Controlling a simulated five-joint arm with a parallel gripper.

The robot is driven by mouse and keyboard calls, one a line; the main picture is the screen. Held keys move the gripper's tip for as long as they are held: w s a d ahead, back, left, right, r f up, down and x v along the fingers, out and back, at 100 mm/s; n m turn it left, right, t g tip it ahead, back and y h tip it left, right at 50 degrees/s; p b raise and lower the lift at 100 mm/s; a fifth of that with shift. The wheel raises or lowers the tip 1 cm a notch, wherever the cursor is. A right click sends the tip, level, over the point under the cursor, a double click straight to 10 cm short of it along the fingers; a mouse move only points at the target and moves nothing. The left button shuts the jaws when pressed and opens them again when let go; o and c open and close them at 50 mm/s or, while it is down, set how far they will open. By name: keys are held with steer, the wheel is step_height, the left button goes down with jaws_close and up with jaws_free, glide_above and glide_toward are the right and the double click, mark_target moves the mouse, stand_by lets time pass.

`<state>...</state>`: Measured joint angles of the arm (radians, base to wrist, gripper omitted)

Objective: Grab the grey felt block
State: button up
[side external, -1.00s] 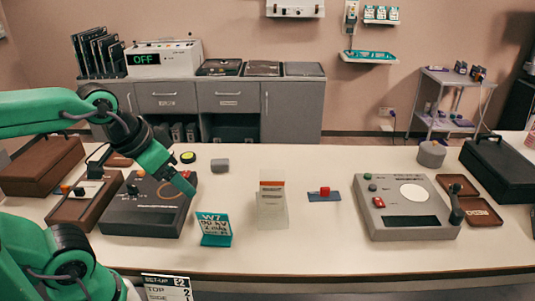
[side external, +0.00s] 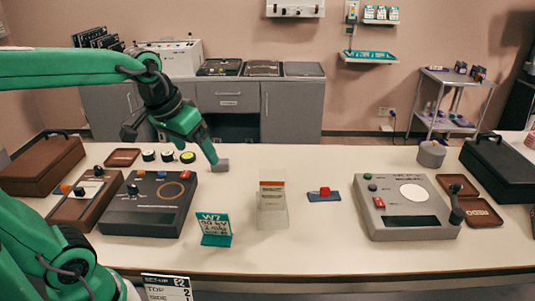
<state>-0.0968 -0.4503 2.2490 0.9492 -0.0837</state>
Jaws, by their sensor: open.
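The grey felt block (side external: 222,165) is a small block on the white table, left of the middle and towards the back. My gripper (side external: 213,160) comes down from the upper left, its green fingers angled towards the block. Its tip is at the block's left side and hides part of it. I cannot tell whether the fingers touch the block or straddle it. My gripper is open and the block rests on the table.
Several round tape rolls (side external: 168,156) stand left of the block. A dark control box (side external: 150,205) is in front of them. A teal sign (side external: 214,229) and a clear stand (side external: 272,205) are nearer the front.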

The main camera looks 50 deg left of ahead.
steer(key=w+a+n+g, duration=0.1)
steer(key=w+a+n, duration=0.1)
steer(key=w+a, duration=0.35)
steer(key=n+g, duration=0.4)
steer(key=n, duration=0.2)
glide_above(220, 162)
steer(key=f, duration=1.6)
steer(key=shift+w+a+f, duration=0.1)
steer(key=shift+a+f, duration=0.1)
steer(key=shift+f, duration=0.1)
steer(key=shift+a+f, duration=0.25)
steer(key=shift+f, duration=1.4)
steer(key=shift+f, duration=0.1)
steer(key=shift+d+f, duration=0.1)
steer(key=shift+f, duration=2.4)
steer(key=shift+c, duration=0.3)
